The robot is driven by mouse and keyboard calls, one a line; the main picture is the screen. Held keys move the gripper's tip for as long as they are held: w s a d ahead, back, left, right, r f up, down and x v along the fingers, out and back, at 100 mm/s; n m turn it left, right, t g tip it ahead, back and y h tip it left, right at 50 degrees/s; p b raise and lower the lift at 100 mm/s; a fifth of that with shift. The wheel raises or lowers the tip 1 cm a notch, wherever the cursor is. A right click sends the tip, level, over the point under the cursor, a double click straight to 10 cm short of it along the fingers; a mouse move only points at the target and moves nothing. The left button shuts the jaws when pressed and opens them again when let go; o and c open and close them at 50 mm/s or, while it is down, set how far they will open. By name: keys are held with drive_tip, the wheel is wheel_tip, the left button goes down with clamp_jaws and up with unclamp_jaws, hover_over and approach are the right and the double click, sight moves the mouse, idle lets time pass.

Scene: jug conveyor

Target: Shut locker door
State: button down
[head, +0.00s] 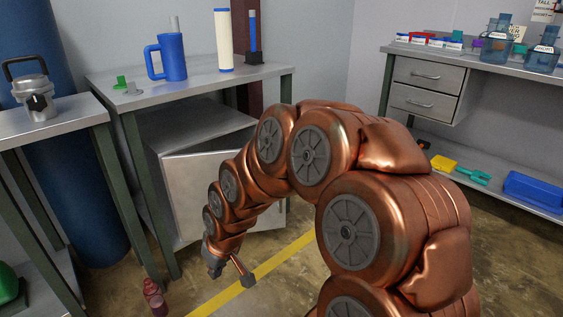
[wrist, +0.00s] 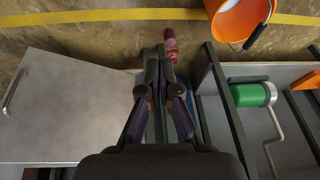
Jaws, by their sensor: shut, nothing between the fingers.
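The locker (head: 200,124) is a grey metal box under the table in the head view. Its pale grey door (head: 186,187) stands open at an angle, with a dark gap above its top edge. In the wrist view the door (wrist: 72,105) fills the left side, with a bar handle (wrist: 14,91) near its far left edge. My gripper (head: 229,270) is low in front of the door in the head view, and my arm covers part of the panel. In the wrist view my gripper (wrist: 158,52) is shut and empty, to the right of the door panel.
A dark red bottle (head: 154,298) stands on the floor nearby. The table (head: 205,85) above the locker holds a blue jug (head: 169,58). An orange bucket (wrist: 236,20) and a green cylinder (wrist: 248,94) show at right in the wrist view. Open floor lies along the yellow line (head: 280,262).

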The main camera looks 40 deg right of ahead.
drive_tip(key=w+d+f+m+t+h+b, duration=0.15)
drive_tip(key=w+d+t, duration=0.55)
drive_tip(key=w+d, duration=0.85)
drive_tip(key=s+d+r+m+t+h+b, duration=0.1)
drive_tip(key=d+r+m+t+h, duration=0.3)
drive_tip(key=d, duration=0.8)
drive_tip(key=s+d+f+m+t+h+b, duration=0.15)
drive_tip(key=d+h, duration=0.35)
drive_tip(key=d, duration=0.7)
drive_tip(key=b+x, duration=0.4)
drive_tip(key=x, duration=1)
drive_tip(key=shift+f+g, duration=0.15)
drive_tip(key=shift+g, duration=0.3)
drive_tip(key=shift+w, duration=0.15)
